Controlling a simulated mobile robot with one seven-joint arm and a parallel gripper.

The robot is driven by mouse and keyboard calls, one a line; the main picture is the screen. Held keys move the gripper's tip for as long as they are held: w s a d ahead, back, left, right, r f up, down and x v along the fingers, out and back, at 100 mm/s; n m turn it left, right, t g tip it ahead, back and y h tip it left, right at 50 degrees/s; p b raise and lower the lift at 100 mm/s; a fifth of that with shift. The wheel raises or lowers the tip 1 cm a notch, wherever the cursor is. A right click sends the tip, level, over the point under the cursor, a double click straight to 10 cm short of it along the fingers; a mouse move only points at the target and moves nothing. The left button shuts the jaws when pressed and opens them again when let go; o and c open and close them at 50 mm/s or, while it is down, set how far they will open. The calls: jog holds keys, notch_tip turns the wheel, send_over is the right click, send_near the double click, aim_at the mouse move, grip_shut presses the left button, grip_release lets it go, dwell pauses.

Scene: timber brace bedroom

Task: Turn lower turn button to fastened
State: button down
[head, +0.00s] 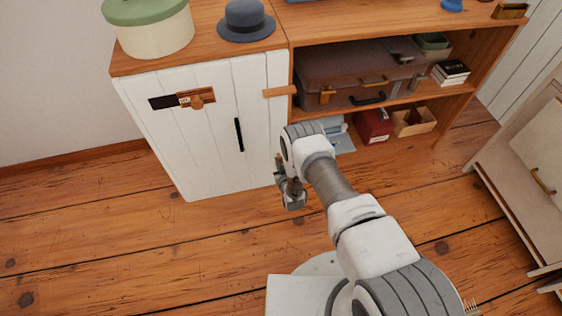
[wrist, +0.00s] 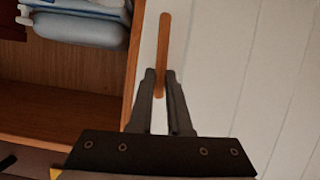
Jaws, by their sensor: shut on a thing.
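The lower turn button (wrist: 164,40) is a slim wooden bar in the wrist view. It lies roughly parallel to the door's plank lines, beside the cabinet's edge. My gripper (wrist: 160,80) is closed around its near end, with one finger on each side. In the head view my gripper (head: 281,178) is low in front of the cabinet's right edge, and my arm and gripper hide the lower button. The upper turn button (head: 280,91) lies horizontally across the right edge of the white plank door (head: 205,130), which looks shut.
An open shelf (head: 445,100) stands right of the door, holding a suitcase (head: 345,75), a red box (head: 373,126) and a small wooden box (head: 413,121). A black handle (head: 239,134) and a wooden latch (head: 195,98) are on the door. The floor at left is clear.

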jog(key=n+t+h, duration=0.1)
jog(key=n, duration=0.2)
jog(key=a+f+n+t+h, duration=0.1)
jog(key=n+h, duration=0.1)
jog(key=n, duration=0.1)
jog(key=a+f+n+t+h, duration=0.1)
jog(key=n, duration=0.1)
jog(key=shift+s+a+n+h, duration=0.25)
jog(key=shift+s+n+h, duration=0.05)
jog(key=shift+s+n, duration=0.1)
dwell(0.6)
jog(key=c, duration=0.9)
grip_release()
jog(key=shift+o, duration=0.2)
jog(key=shift+s+r, duration=0.1)
jog(key=shift+s, duration=0.15)
